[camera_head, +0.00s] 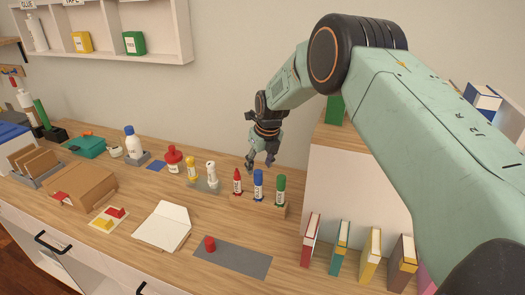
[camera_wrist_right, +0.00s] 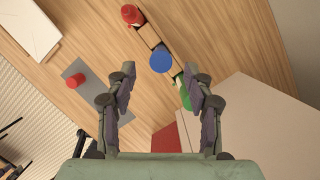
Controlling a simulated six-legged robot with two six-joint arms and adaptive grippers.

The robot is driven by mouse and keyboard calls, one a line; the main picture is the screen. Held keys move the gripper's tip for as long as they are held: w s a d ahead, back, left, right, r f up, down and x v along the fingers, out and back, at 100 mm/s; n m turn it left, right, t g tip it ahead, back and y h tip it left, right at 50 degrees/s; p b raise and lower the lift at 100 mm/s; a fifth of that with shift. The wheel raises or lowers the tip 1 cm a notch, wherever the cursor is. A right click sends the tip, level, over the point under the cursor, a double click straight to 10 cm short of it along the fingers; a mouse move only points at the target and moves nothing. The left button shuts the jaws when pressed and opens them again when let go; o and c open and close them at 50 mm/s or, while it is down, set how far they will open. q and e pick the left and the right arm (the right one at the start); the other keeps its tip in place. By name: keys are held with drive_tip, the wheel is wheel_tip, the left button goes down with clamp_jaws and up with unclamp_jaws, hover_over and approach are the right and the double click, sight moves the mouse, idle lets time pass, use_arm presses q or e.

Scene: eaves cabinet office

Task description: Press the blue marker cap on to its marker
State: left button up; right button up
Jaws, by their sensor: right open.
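The blue marker (camera_head: 258,192) stands upright in a row between a red marker (camera_head: 237,183) and a green marker (camera_head: 280,190). The blue cap (camera_head: 258,175) sits on its top; I cannot tell how far down it is. In the right wrist view the cap shows as a blue disc (camera_wrist_right: 161,61) from above, between and beyond the fingertips. My right gripper (camera_head: 260,165) is open and empty, above and just behind the marker row, apart from the cap; its fingers also show in the right wrist view (camera_wrist_right: 160,70). My left gripper is out of view.
A small red piece (camera_head: 210,244) stands on a grey mat (camera_head: 240,262) in front of the markers. Upright books (camera_head: 340,248) stand at the right by a white cabinet (camera_head: 345,180).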

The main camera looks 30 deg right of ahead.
drive_tip(key=v, duration=0.6)
drive_tip(key=shift+s+r, duration=0.15)
drive_tip(key=shift+r, duration=0.2)
